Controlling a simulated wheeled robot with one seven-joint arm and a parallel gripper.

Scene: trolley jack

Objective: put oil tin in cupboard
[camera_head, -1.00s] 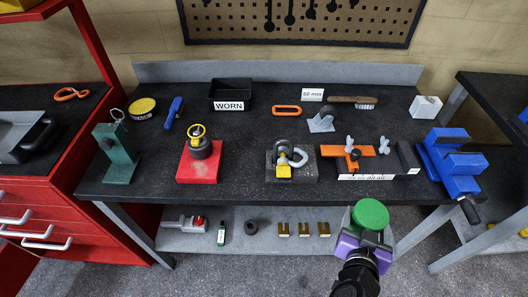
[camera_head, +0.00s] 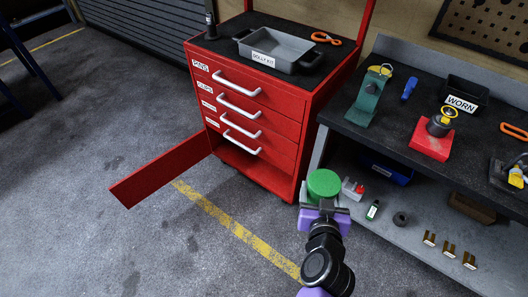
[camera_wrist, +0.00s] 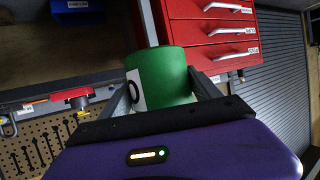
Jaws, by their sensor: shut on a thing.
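The oil tin is a green cylinder (camera_head: 323,183) held upright in front of the workbench's left end. My gripper (camera_head: 323,207) is shut on it. In the wrist view the tin (camera_wrist: 168,78) sits between my two fingers, with part of a white label with a black mark showing. The cupboard is the low compartment (camera_head: 245,163) at the bottom of the red cabinet, under the drawers. Its red door (camera_head: 163,170) stands swung open to the left. The tin is to the right of the cupboard opening, apart from it. Most of the cupboard's inside is hidden or dark.
The red cabinet's drawers (camera_head: 240,110) are shut, and a grey tray (camera_head: 277,50) is on its top. The workbench (camera_head: 385,120) on the right holds a green stand (camera_head: 367,97) and a red block (camera_head: 432,140). The floor (camera_head: 130,240) before the cabinet is clear.

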